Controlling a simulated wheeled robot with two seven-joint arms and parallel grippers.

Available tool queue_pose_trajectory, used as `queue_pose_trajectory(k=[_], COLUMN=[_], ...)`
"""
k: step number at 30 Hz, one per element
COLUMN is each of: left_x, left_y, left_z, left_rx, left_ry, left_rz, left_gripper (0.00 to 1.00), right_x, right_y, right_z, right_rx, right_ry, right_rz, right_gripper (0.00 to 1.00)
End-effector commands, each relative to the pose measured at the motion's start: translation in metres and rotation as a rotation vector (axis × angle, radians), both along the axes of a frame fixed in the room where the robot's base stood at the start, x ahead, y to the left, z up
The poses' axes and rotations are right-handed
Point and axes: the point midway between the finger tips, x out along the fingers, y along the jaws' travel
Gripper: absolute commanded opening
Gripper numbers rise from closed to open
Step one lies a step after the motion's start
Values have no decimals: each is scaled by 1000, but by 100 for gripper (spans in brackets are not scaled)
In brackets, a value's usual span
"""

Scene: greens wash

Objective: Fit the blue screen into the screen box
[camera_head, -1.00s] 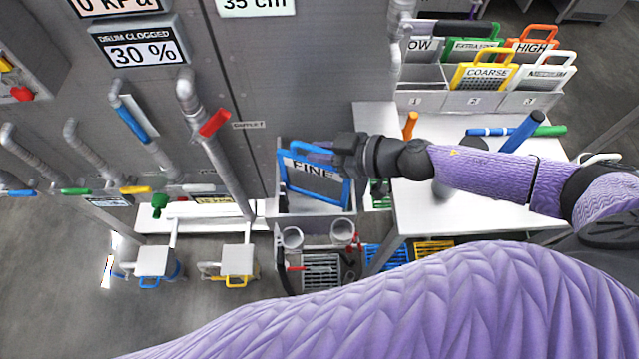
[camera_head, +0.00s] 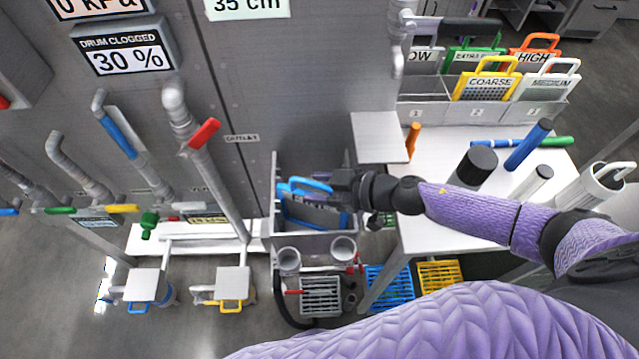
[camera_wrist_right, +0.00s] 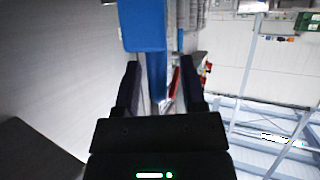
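The blue screen (camera_head: 315,212) has a blue frame, a blue handle (camera_head: 303,185) and a dark face. It sits low in the grey screen box (camera_head: 320,241), leaning, with its handle at the upper left. I cannot tell if it is fully seated. My right gripper (camera_head: 337,184) is over the box's right part, beside the handle. In the right wrist view its fingers (camera_wrist_right: 160,80) stand apart, with gaps on both sides of a blue bar (camera_wrist_right: 156,72) seen between or beyond them. My left gripper is out of view.
A white table (camera_head: 430,225) stands right of the box, with an orange peg (camera_head: 412,138), blue cylinder (camera_head: 528,143) and black-topped cylinder (camera_head: 476,165). A rack (camera_head: 440,112) holds other screens behind. Pipes with coloured handles and a red lever (camera_head: 204,133) are left.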

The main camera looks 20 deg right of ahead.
Motion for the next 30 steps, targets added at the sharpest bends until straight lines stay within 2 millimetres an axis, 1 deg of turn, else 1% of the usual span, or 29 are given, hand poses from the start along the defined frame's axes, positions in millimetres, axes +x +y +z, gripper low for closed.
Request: queue_pose_trajectory(k=[9, 12, 14, 21, 24, 27, 30], left_x=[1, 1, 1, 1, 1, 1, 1], left_y=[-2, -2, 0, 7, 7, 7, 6], left_z=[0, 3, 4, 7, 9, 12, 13], left_rx=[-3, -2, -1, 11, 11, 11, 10], left_ry=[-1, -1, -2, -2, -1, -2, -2], left_rz=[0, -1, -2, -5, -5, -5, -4], left_gripper=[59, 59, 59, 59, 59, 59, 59], right_x=[0, -2, -8, -46, -58, -66, -70], right_y=[0, -3, -10, -53, -67, -77, -82], right_z=[0, 5, 8, 32, 42, 48, 51], right_rx=[0, 0, -1, -2, -2, -1, 0], right_ry=[0, 1, 4, 9, 5, 6, 3], right_rz=[0, -1, -2, -3, 1, -1, -1], right_gripper=[53, 53, 53, 53, 53, 53, 53])
